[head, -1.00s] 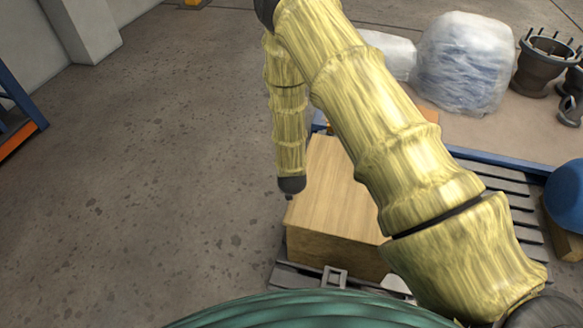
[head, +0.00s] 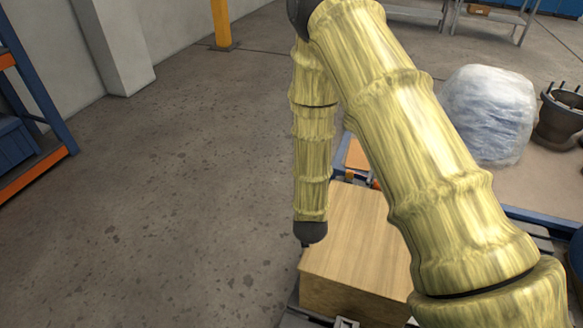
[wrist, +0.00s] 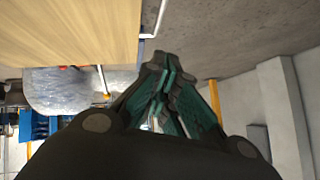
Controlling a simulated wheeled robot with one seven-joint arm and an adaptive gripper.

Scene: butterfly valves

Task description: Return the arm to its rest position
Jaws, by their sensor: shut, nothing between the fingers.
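My arm, in a yellowish sleeve, crosses the head view from the lower right up to the top and bends down again. Its dark wrist end hangs beside the left edge of a wooden box; the gripper fingers are mostly hidden there. In the wrist view my gripper (wrist: 168,85) shows dark fingers with green pads, closed together with nothing between them. The wooden box (head: 345,235) has a plain flat top; its side also shows at the upper left of the wrist view (wrist: 70,30). No valve is clearly seen.
A plastic-wrapped bundle (head: 488,112) and a dark flanged part (head: 562,118) stand at the right. A rack with orange beams (head: 30,170) is at the left edge. A yellow post (head: 221,25) stands at the back. The concrete floor (head: 190,200) at left is clear.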

